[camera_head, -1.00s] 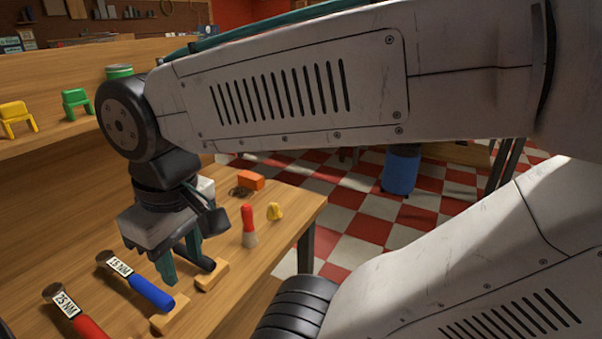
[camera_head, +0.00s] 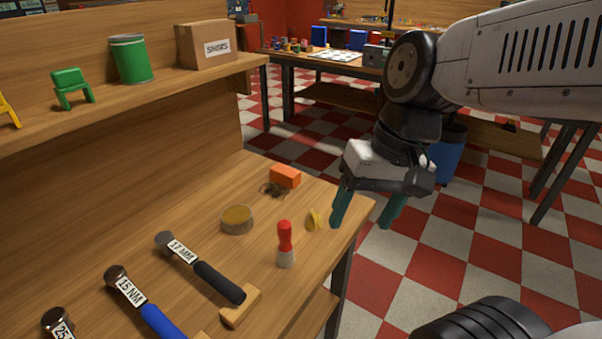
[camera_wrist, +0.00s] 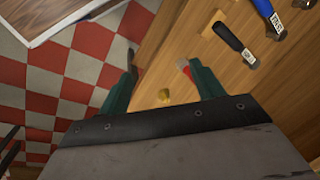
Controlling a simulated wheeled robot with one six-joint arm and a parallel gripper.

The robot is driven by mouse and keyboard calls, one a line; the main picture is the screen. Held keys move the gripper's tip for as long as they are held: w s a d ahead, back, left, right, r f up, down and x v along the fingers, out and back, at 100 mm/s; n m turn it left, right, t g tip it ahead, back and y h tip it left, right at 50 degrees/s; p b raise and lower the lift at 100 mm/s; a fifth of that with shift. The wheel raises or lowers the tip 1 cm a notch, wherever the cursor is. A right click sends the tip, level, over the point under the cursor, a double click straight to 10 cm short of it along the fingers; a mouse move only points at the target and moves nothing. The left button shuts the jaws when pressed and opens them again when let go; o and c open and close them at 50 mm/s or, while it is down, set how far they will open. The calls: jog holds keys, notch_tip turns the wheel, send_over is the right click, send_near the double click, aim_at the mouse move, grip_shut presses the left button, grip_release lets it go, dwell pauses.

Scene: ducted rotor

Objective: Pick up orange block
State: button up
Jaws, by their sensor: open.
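The orange block (camera_head: 285,176) lies near the back right of the wooden workbench, with a small dark tangled thing touching or just in front of it. My gripper (camera_head: 366,218) is open and empty, to the right of the block, at the bench's right edge with its two green fingers pointing down. In the wrist view my gripper (camera_wrist: 163,88) shows its fingers spread apart, and the block is not seen there.
A red-handled brush (camera_head: 286,245), a yellow piece (camera_head: 315,219) and a round tin (camera_head: 237,219) stand near the block. Labelled tools (camera_head: 200,266) lie at the front left. A shelf (camera_head: 150,92) runs along the left. Checkered floor is right.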

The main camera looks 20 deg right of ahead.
jog(key=w+a+f+m+t+y, duration=0.1)
jog(key=w+a+f+m+y, duration=0.2)
jog(key=w+m, duration=0.45)
jog(key=w+a+m+t+y, duration=0.2)
jog(key=w+m+y, duration=0.25)
jog(key=w, duration=0.65)
jog(key=m+t+h, duration=0.3)
jog(key=m+t, duration=0.5)
jog(key=m, duration=0.7)
send_near(286, 170)
jog(key=shift+w+d+r, duration=0.15)
jog(key=shift+w+r, duration=0.1)
jog(key=shift+w, duration=0.25)
jog(key=shift+w+f, duration=0.25)
jog(key=shift+w, duration=0.05)
jog(key=x, duration=0.7)
jog(key=shift+s+a+f, duration=0.2)
jog(key=shift+s+a, duration=0.15)
jog(key=shift+a, duration=0.05)
jog(key=c, duration=1.1)
